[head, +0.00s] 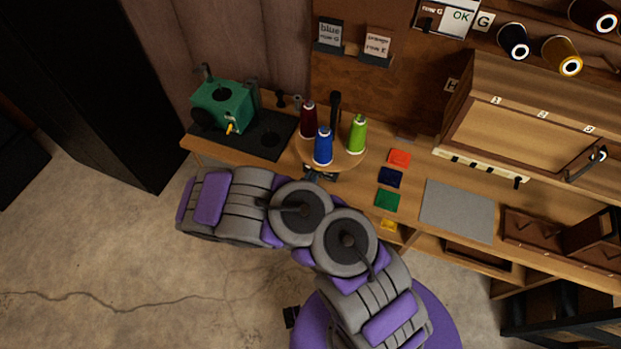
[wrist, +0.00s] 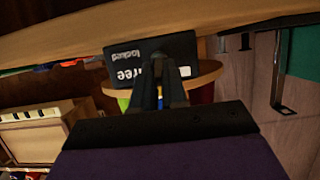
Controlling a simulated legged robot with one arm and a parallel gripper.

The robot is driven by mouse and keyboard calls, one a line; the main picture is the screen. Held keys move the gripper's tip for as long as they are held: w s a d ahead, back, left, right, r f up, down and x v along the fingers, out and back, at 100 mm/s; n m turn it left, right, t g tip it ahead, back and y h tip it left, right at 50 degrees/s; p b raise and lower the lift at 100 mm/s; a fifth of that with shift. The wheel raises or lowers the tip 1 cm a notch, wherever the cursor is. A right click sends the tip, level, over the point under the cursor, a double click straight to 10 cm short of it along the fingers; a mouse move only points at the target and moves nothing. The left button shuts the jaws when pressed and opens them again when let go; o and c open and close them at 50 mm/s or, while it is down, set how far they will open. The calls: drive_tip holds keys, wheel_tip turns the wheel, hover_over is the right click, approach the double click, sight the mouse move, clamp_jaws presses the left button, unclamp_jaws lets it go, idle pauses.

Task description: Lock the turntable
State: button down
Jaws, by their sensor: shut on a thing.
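The turntable (head: 345,160) is a round wooden disc at the bench's front edge, carrying dark red (head: 308,120), blue (head: 323,147) and green (head: 358,134) thread cones. In the wrist view, the scene is upside down and the turntable's rim (wrist: 205,77) shows behind my fingers. A dark plate lettered "free" and "locked" (wrist: 125,55) is by the bench edge. My gripper (wrist: 168,68) is at this plate, its fingers shut on a small part, probably the turntable's lock; the fingers hide it. In the head view, my gripper (head: 320,175) is just below the turntable, mostly hidden by my arm.
A green machine (head: 222,105) stands on a black base left of the turntable. Coloured squares (head: 389,178) and a grey mat (head: 458,210) lie to the right. A wooden cabinet (head: 480,95) is further right.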

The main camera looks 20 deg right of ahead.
drive_tip(key=shift+s+a+f+t+h+p, duration=0.1)
drive_tip(key=shift+f+t+h+p, duration=0.25)
drive_tip(key=shift+t, duration=0.2)
drive_tip(key=shift+s+f+t+h+p, duration=0.1)
drive_tip(key=shift+f+t+h+p, duration=0.15)
drive_tip(key=shift+t+h, duration=0.25)
drive_tip(key=shift+a+f+t+h+p, duration=0.1)
drive_tip(key=shift+f+t+h+p, duration=0.35)
drive_tip(key=shift+t, duration=0.35)
drive_tip(key=shift+f+t+h+p, duration=0.25)
drive_tip(key=shift+t+h+p, duration=0.25)
drive_tip(key=shift+t, duration=0.25)
drive_tip(key=shift+f, duration=0.15)
drive_tip(key=c, duration=1.2)
unclamp_jaws()
drive_tip(key=shift+o, duration=0.2)
drive_tip(key=b+v, duration=0.3)
drive_tip(key=v, duration=1.4)
drive_tip(key=shift+f, duration=0.45)
